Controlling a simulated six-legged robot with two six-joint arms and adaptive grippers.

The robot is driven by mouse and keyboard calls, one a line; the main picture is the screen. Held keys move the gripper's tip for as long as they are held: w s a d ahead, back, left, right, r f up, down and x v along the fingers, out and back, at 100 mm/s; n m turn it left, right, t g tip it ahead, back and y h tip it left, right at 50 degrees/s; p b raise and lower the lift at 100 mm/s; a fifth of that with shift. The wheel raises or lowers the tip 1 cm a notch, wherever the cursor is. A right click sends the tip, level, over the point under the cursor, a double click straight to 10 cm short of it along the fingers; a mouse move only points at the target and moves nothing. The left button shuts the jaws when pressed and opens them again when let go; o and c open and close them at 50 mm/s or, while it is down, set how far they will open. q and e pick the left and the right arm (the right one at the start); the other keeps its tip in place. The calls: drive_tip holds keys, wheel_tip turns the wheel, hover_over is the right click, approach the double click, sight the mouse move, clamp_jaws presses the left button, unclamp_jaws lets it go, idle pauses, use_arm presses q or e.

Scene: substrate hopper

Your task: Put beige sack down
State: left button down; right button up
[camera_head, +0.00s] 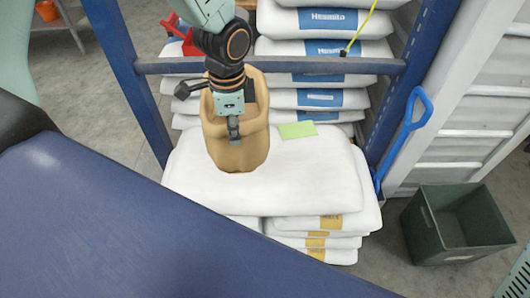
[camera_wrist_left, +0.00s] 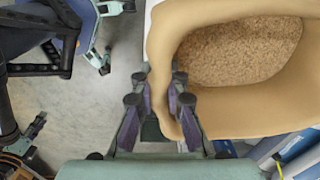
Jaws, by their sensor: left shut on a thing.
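The beige sack (camera_head: 250,152) is upright and open at the top, in front of the stack of white sacks in the head view. Its bottom appears over the top white sack (camera_head: 310,180); I cannot tell whether it touches. In the left wrist view the beige sack (camera_wrist_left: 220,112) shows brown granules inside. My left gripper (camera_head: 234,132) comes down from above and is shut on the sack's rim; its fingers also show in the left wrist view (camera_wrist_left: 174,98).
A pale green card (camera_head: 297,130) lies on the white sack beside the beige one. A blue rack with a crossbar (camera_head: 310,65) stands around the stacks. A blue shovel (camera_head: 402,140) leans at the right. A dark green bin (camera_head: 458,225) stands on the floor at right.

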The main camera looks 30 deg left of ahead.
sight(238, 159)
use_arm(q)
drive_tip(key=shift+m, duration=0.6)
drive_tip(key=f, duration=0.2)
drive_tip(key=f+b, duration=0.1)
drive_tip(key=f, duration=0.1)
drive_tip(key=w+f+b, duration=0.1)
drive_tip(key=f, duration=0.1)
drive_tip(key=shift+a+f, duration=0.25)
drive_tip(key=shift+f, duration=0.05)
drive_tip(key=shift+s+d+f+b, duration=0.15)
drive_tip(key=shift+f+b, duration=0.15)
drive_tip(key=shift+f, duration=0.5)
drive_tip(key=shift+s+a+f+b, duration=0.15)
drive_tip(key=shift+f+b, duration=0.15)
drive_tip(key=shift+f, duration=0.45)
drive_tip(key=shift+w+f, duration=0.2)
drive_tip(key=shift+f, duration=0.1)
use_arm(e)
wheel_tip(238, 159, down, 3)
drive_tip(key=shift+w+a+f, duration=0.1)
drive_tip(key=shift+w, duration=0.05)
use_arm(q)
drive_tip(key=shift+s+d, duration=0.1)
drive_tip(key=shift+s, duration=0.05)
drive_tip(key=c, duration=1.8)
unclamp_jaws()
drive_tip(key=shift+s+f, duration=0.1)
drive_tip(key=o, duration=0.4)
drive_tip(key=shift+o, duration=0.2)
